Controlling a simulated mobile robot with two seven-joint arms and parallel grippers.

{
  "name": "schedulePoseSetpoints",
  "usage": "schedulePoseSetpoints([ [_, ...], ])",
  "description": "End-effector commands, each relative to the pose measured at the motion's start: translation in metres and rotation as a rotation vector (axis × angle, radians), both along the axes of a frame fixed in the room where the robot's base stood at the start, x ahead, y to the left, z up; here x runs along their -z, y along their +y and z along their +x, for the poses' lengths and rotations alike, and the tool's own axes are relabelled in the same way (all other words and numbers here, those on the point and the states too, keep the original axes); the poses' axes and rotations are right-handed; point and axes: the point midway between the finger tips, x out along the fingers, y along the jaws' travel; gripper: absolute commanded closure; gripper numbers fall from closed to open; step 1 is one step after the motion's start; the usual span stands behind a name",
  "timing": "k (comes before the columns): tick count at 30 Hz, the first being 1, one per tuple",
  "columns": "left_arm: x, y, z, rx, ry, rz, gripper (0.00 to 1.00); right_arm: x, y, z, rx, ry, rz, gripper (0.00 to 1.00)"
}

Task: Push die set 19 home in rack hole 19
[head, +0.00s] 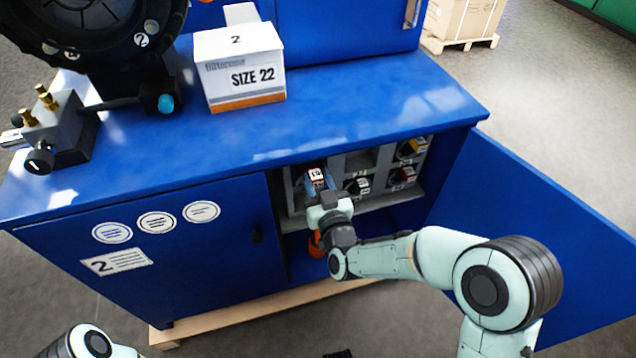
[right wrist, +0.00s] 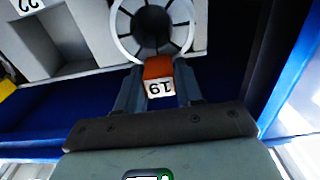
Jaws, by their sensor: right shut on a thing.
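Die set 19 shows in the right wrist view as a dark round die with a pale ring and a red tab labelled 19 (right wrist: 158,70). My right gripper (right wrist: 158,92) is shut on the red tab, one finger on each side. In the head view the right gripper (head: 318,184) reaches into the open cabinet at the rack's left end, the white 19 label showing just above it. The grey rack (head: 385,156) stands inside the cabinet. Rack hole 19 is hidden behind the die set, and I cannot tell how deep the set sits.
The open blue door (head: 540,225) stands right of my forearm. A SIZE 22 box (head: 240,70) and a crimping machine (head: 110,45) are on the blue top.

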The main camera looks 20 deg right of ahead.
Motion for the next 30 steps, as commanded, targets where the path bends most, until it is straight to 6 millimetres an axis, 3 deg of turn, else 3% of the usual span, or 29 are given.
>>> schedulePoseSetpoints([
  [1, 0.0, 0.0, 0.0, 0.0, 0.0, 0.0, 0.57, -0.007, 0.0, 0.002, 0.001, -0.019, 0.002, 1.0],
  [30, 0.004, 0.0, 0.001, 0.0, -0.001, 0.0, 0.57, -0.007, 0.001, 0.022, 0.001, -0.018, 0.002, 1.0],
])
